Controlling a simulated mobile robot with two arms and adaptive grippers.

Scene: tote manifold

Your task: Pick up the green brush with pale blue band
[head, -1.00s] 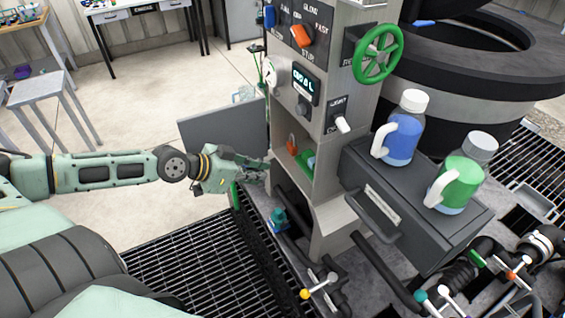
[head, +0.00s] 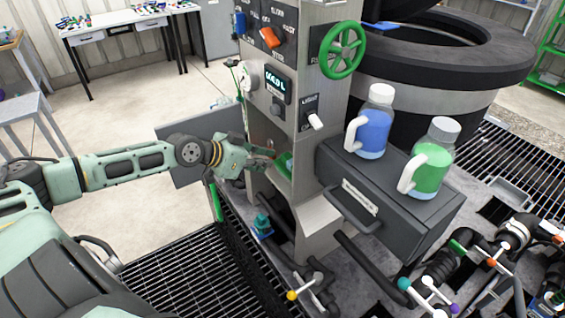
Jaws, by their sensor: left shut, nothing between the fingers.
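A green object (head: 285,163) lies in the open cubby of the grey control column; it may be the green brush, but I cannot make out a pale blue band. My left gripper (head: 263,156) reaches into the cubby opening from the left, its fingers shut and empty, close to the left of the green object. I cannot tell whether they touch. The gripper hides part of the cubby. My right gripper is not in view.
The control column (head: 312,215) has an open door (head: 185,170) at its left. A dark drawer box (head: 400,205) carries a blue jug (head: 371,130) and a green jug (head: 430,170). A green handwheel (head: 342,50) sticks out above. Pipes and valves crowd the lower right.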

